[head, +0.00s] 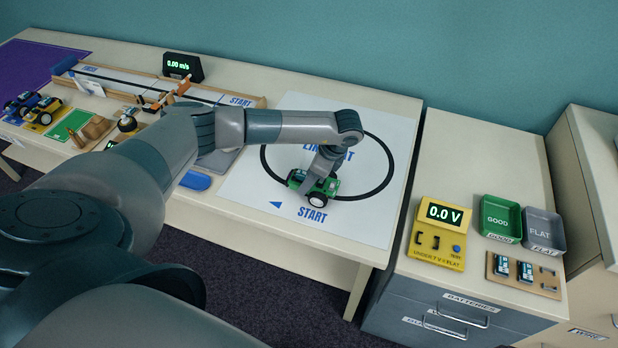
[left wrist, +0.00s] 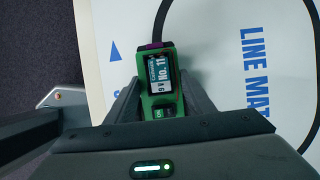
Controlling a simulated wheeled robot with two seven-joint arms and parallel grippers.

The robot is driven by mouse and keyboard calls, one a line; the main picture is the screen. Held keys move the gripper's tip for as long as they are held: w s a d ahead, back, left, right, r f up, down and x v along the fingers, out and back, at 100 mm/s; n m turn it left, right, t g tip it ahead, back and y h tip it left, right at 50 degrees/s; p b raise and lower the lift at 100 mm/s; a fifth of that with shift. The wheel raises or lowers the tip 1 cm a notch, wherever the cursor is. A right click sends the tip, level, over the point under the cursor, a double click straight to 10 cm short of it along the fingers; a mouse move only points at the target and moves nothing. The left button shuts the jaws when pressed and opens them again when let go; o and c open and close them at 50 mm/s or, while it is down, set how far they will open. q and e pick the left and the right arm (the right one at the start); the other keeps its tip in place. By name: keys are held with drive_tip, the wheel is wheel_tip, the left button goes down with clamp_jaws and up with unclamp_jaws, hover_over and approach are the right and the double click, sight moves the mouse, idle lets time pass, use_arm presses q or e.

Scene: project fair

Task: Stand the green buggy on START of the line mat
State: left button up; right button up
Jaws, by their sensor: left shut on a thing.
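The green buggy (head: 320,191) is at the near edge of the black loop on the line mat (head: 370,220), just above the word START. My left gripper (head: 312,182) is shut on the buggy from above. In the left wrist view the buggy (left wrist: 161,83) sits between the two fingers (left wrist: 160,100), with a battery marked No. 11 on its top. The buggy looks upright, with its wheels at or very near the mat; I cannot tell whether they touch. Part of the mat's LINE MAT lettering is hidden by my arm. My right gripper is not in view.
A yellow battery tester (head: 440,235), a green GOOD tray (head: 500,217), a grey FLAT tray (head: 543,231) and a battery holder (head: 523,274) stand on the right cabinet. Left on the table are a ramp track, a speed display (head: 182,66) and other buggies (head: 43,110). The mat's right side is clear.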

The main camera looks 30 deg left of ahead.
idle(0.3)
use_arm(q)
drive_tip(key=o, duration=1)
drive_tip(key=shift+w+d+r, duration=0.1)
drive_tip(key=shift+d+r, duration=0.1)
drive_tip(key=shift+r, duration=0.25)
drive_tip(key=b+v, duration=0.1)
drive_tip(key=v, duration=0.4)
drive_tip(key=shift+d+b, duration=0.1)
drive_tip(key=shift+b, duration=0.25)
drive_tip(key=shift+b+v, duration=0.45)
drive_tip(key=shift+v, duration=5.2)
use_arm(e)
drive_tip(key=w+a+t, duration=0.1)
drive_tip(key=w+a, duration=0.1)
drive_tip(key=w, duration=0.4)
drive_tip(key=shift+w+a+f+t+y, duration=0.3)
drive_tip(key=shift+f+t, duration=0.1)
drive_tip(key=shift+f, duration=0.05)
